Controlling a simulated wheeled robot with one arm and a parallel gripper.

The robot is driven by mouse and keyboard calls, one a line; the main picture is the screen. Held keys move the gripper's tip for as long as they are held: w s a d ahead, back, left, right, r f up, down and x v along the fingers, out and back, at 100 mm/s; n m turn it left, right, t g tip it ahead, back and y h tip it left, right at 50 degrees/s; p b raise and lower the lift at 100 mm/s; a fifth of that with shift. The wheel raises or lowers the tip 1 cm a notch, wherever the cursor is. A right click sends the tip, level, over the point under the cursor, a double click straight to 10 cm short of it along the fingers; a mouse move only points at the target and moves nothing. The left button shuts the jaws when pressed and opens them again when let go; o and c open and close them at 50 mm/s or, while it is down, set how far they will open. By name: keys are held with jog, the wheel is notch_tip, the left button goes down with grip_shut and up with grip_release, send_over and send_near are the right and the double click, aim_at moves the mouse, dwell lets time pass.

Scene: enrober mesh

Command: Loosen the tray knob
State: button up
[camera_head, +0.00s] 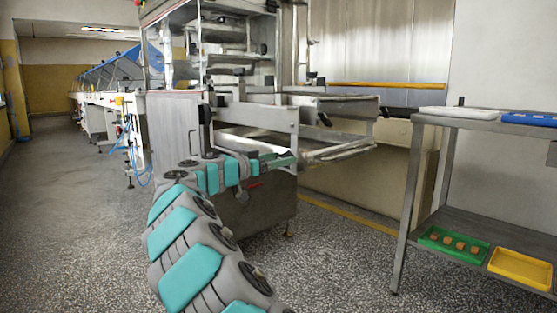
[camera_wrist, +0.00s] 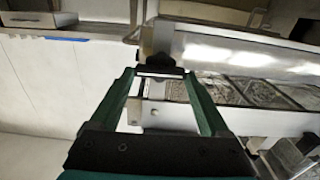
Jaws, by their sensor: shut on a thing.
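The tray knob (camera_wrist: 160,66) is dark and sits between my fingertips at the end of a metal bracket in the wrist view. My gripper (camera_wrist: 159,75) has its two green fingers on either side of the knob and is shut on it. In the head view my gripper (camera_head: 284,161) reaches the near left corner of the silver tray (camera_head: 345,153) under the machine. The knob is hard to make out there, hidden by my gripper. The tray also shows in the wrist view as a metal rail.
The steel enrober frame (camera_head: 262,114) stands directly above and behind my gripper. A steel table (camera_head: 447,123) at the right carries a white tray (camera_head: 458,113) and a blue tray (camera_head: 530,119). Its lower shelf holds green (camera_head: 479,257) and yellow (camera_head: 522,269) trays. The speckled floor between is clear.

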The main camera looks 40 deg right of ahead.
jog(key=n+p, duration=0.1)
jog(key=n, duration=0.3)
jog(key=shift+w+r+n, duration=0.1)
jog(key=shift+n, duration=0.3)
jog(key=n+p, duration=0.3)
jog(key=n, duration=0.1)
jog(key=shift+n, duration=0.3)
jog(key=n+p, duration=0.5)
jog(key=n, duration=0.1)
jog(key=shift+w, duration=0.1)
jog(key=shift+a+f+n+p, duration=0.1)
jog(key=shift+f+n+p, duration=0.1)
jog(key=shift+n+p, duration=0.9)
jog(key=shift+f+n, duration=0.1)
jog(key=shift+n, duration=0.2)
jog(key=o, duration=1.2)
